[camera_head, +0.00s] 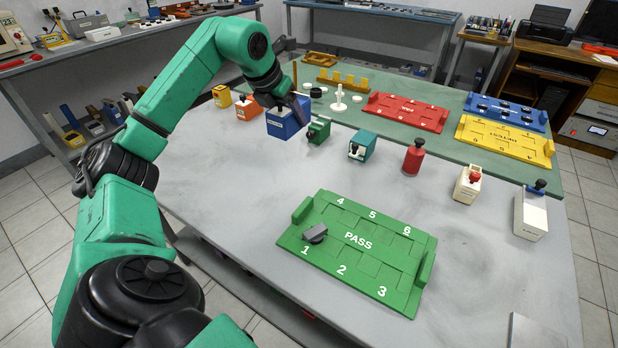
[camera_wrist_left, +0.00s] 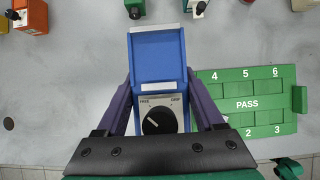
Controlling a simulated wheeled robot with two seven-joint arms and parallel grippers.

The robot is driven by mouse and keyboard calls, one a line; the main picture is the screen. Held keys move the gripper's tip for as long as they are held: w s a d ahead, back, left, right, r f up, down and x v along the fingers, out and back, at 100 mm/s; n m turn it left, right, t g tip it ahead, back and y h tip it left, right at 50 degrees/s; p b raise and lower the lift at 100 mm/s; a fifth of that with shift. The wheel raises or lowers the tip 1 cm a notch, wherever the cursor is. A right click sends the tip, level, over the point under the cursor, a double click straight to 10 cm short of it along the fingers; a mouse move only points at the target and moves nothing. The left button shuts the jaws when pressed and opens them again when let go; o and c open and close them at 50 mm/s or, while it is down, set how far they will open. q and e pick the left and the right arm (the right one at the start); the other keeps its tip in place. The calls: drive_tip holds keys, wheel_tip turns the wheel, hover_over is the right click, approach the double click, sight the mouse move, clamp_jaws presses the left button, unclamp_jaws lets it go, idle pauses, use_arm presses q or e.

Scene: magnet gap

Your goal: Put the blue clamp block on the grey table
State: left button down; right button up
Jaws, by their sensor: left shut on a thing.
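The blue clamp block (camera_head: 285,126) is at the back left of the grey table (camera_head: 230,185) in the head view. In the left wrist view the blue clamp block (camera_wrist_left: 158,62) fills the middle, with a pale dial plate and black knob at its near end. My left gripper (camera_head: 293,108) reaches it from above. Its two purple fingers, also in the left wrist view (camera_wrist_left: 158,105), are shut on the block's sides. I cannot tell whether the block's underside touches the table. My right gripper is not in view.
A green PASS tray (camera_head: 328,272) with a small grey part lies at the front. An orange block (camera_head: 247,107), a dark green block (camera_head: 319,130) and a teal block (camera_head: 362,144) stand nearby. A red block (camera_head: 413,157) stands further right. The table's middle is mostly clear.

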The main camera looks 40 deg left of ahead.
use_arm(q)
wheel_tip(320, 180, down, 20)
drive_tip(key=b, duration=0.4)
drive_tip(key=shift+r+b, duration=0.2)
drive_tip(key=shift+b, duration=0.2)
drive_tip(key=shift+f, duration=0.15)
unclamp_jaws()
